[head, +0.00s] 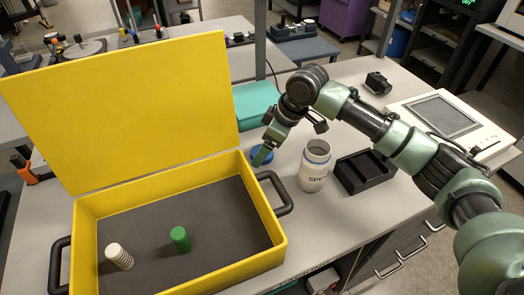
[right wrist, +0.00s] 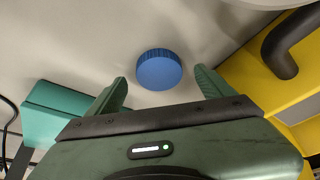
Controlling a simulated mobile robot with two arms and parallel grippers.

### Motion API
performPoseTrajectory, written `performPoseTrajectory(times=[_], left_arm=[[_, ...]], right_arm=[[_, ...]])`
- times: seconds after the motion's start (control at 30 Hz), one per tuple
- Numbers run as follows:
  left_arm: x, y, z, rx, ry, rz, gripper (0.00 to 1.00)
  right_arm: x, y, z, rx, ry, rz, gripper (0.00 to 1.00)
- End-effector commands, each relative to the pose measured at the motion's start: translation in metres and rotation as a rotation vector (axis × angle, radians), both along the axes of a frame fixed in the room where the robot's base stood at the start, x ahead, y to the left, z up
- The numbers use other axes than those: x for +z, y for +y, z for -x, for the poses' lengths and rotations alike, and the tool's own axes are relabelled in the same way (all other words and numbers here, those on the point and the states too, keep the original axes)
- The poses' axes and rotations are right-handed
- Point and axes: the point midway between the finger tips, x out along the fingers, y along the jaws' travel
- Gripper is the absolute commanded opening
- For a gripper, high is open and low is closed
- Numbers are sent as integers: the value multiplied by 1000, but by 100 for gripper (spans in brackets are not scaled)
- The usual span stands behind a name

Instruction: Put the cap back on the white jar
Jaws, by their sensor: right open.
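The white jar (head: 314,166) stands upright and uncapped on the table, right of the yellow case, with dark lettering on its front. The blue cap (head: 262,153) lies on the table between the case and the jar, partly hidden by my right gripper in the head view. My right gripper (head: 265,150) is open above the cap, pointing down at it. In the right wrist view the cap (right wrist: 159,69) sits ahead of and between the two spread green fingers (right wrist: 160,88), with nothing held. My left gripper is not in view.
The open yellow case (head: 262,262) fills the left, its handle (head: 284,195) close to the cap. It holds a green cylinder (head: 180,239) and a white ribbed stack (head: 119,256). A black tray (head: 366,172) stands right of the jar. A teal box (head: 254,101) lies behind.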

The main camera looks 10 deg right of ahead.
Motion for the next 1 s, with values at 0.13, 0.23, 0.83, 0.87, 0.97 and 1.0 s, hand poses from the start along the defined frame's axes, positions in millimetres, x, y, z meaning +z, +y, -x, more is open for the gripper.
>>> performPoseTrajectory(times=[0.13, 0.23, 0.83, 0.87, 0.97, 1.0], left_arm=[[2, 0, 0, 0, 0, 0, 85], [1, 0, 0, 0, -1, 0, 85], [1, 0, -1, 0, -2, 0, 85], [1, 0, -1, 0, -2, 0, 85], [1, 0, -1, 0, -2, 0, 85], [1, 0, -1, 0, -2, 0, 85]], right_arm=[[-13, 4, -3, -2, 1, 0, 82], [-15, 4, -3, -1, 0, 1, 82], [-14, 4, -3, 0, 0, 1, 18], [-14, 4, -3, 0, 0, 1, 18], [-14, 4, -3, 0, 0, 1, 18], [-13, 4, -3, 0, -1, 1, 18]])
